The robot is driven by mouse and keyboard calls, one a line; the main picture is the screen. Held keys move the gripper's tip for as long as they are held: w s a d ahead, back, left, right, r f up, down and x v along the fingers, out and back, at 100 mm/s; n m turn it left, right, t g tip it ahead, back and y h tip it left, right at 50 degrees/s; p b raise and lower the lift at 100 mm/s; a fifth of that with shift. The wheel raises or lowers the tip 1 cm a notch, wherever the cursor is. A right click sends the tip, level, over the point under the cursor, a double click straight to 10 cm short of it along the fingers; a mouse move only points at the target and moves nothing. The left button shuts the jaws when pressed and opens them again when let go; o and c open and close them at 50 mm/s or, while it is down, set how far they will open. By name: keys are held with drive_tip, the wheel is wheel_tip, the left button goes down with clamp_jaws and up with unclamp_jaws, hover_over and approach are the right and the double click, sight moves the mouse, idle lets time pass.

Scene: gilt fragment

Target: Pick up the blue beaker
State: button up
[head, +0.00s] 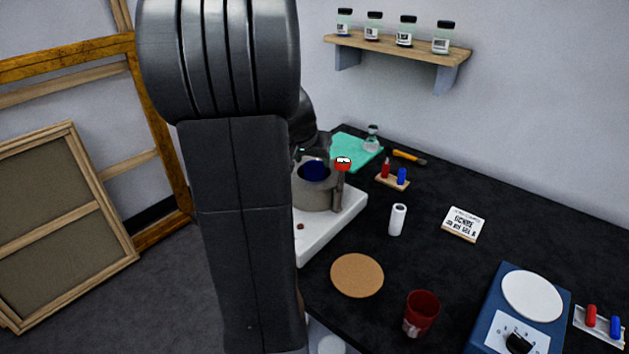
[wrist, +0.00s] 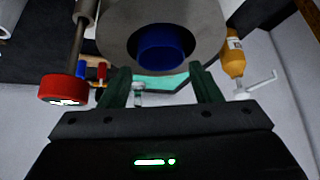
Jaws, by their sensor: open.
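The blue beaker (head: 316,171) sits inside a round grey vessel (head: 313,197) on a white base (head: 340,222); only its upper part shows in the head view. In the wrist view the beaker (wrist: 162,46) shows through the opening of the grey vessel (wrist: 200,22). My gripper (wrist: 161,86) is open, its two dark green fingers apart and nothing between them. In that view the fingers lie below the beaker, near the vessel's rim; I cannot tell the exact gap. In the head view my gripper (head: 304,152) is partly hidden, close over the vessel.
A red-capped post (head: 342,164) stands beside the vessel; its red cap (wrist: 66,89) is close to my gripper's left in the wrist view. An orange bottle (wrist: 234,56) is on the right. A cork disc (head: 357,275), red cup (head: 421,313) and white cylinder (head: 397,219) stand on the black table.

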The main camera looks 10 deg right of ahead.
sight(314, 164)
drive_tip(key=shift+x, duration=2.1)
drive_tip(key=c, duration=1)
